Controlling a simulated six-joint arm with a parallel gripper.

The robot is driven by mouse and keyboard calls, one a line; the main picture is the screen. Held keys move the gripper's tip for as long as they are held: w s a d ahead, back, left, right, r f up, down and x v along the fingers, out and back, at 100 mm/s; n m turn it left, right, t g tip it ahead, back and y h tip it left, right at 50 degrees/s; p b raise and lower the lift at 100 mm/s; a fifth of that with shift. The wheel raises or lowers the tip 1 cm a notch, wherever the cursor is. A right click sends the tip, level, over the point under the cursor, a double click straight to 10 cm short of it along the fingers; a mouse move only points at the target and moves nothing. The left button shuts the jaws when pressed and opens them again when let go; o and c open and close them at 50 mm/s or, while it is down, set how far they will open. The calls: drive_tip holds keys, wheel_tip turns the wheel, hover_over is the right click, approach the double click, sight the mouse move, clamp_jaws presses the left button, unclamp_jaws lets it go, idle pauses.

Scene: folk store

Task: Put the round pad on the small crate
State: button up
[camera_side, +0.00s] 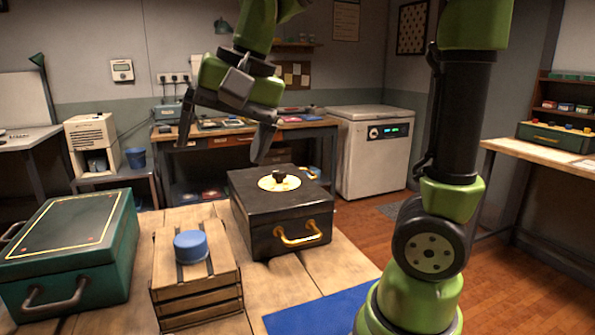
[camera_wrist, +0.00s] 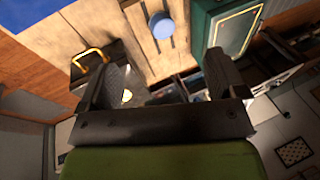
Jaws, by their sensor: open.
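A round blue pad (camera_side: 191,246) lies flat on top of the small wooden slatted crate (camera_side: 200,301), near the middle of its lid. In the wrist view the blue pad (camera_wrist: 161,25) shows at the top centre, on the pale crate boards (camera_wrist: 140,34). My gripper (camera_side: 222,153) is open and empty, with its two fingers spread wide. It hangs well above the table, above and behind the crate, and is apart from the pad. In the wrist view my gripper (camera_wrist: 162,80) has nothing between its fingers.
A black box (camera_side: 262,228) with brass handles stands right of the crate; a yellow disc (camera_side: 266,184) with a dark knob is on its lid. A green case (camera_side: 75,245) stands left. A flat blue mat (camera_side: 315,311) lies at the front right.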

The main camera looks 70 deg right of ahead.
drive_tip(key=s+a+f+n+t+y, duration=0.1)
drive_tip(key=s+n, duration=0.4)
drive_tip(key=s, duration=0.6)
drive_tip(key=shift+a+f+n+t, duration=0.45)
drive_tip(key=shift+f+t, duration=0.3)
drive_tip(key=shift+t, duration=0.35)
